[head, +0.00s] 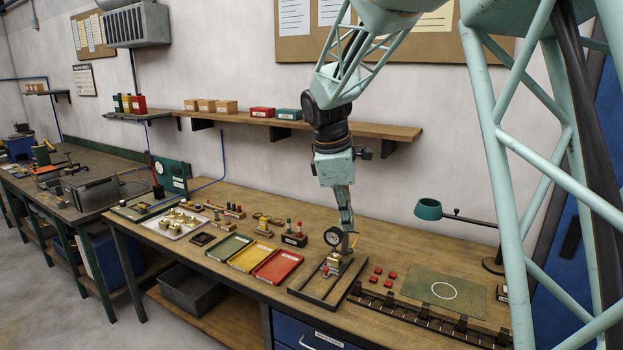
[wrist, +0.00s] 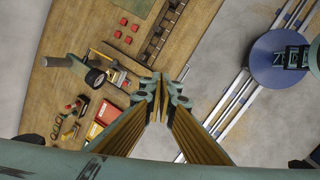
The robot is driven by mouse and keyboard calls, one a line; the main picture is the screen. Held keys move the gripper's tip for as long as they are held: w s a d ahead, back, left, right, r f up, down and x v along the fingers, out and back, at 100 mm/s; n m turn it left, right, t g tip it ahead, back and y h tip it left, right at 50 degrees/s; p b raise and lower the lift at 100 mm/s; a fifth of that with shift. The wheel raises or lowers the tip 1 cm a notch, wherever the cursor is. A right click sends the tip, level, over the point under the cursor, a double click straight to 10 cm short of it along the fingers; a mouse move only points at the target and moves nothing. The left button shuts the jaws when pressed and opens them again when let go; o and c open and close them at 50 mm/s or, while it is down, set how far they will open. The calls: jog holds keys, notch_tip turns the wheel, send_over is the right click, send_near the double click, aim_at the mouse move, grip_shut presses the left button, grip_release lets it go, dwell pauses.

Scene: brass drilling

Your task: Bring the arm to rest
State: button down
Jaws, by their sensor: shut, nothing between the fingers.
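My gripper (head: 347,222) hangs from my pale green arm and points down over the front part of the wooden bench (head: 465,262). Its fingers are shut with nothing between them. In the wrist view the gripper (wrist: 158,80) shows its fingers meeting near the bench's front edge. In the head view the fingertips overlap a dial gauge (head: 333,237) on a stand.
Green, yellow and red trays (head: 277,267) lie left of the gauge. Several red blocks (head: 376,279), a green mat (head: 443,292) and a dark slotted rail (head: 430,319) lie right. A green lamp (head: 428,209) stands behind. A wall shelf (head: 350,129) runs behind my arm.

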jog(key=s+d+r+m+b, duration=0.1)
jog(key=s+d+r+m, duration=0.2)
jog(key=s, duration=0.5)
jog(key=s+d+r+m+y+b, duration=0.1)
jog(key=s+d+r+m, duration=0.15)
jog(key=s, duration=0.55)
jog(key=s+d+r+m+b, duration=0.1)
jog(key=s+d+r+m, duration=0.2)
jog(key=s, duration=0.5)
jog(key=s+d+f+m+t+b, duration=0.1)
jog(key=s+f+m, duration=0.2)
jog(key=s, duration=1)
jog(key=s+d+f+m+y+b, duration=0.1)
jog(key=s+m, duration=0.4)
jog(key=s, duration=0.9)
notch_tip(320, 180, down, 2)
jog(key=shift+d+f+t+b, duration=0.1)
jog(key=shift+d+t+b, duration=0.3)
jog(key=shift+b, duration=0.2)
jog(key=c, duration=3.4)
grip_release()
jog(key=shift+w, duration=0.1)
jog(key=shift+c, duration=0.2)
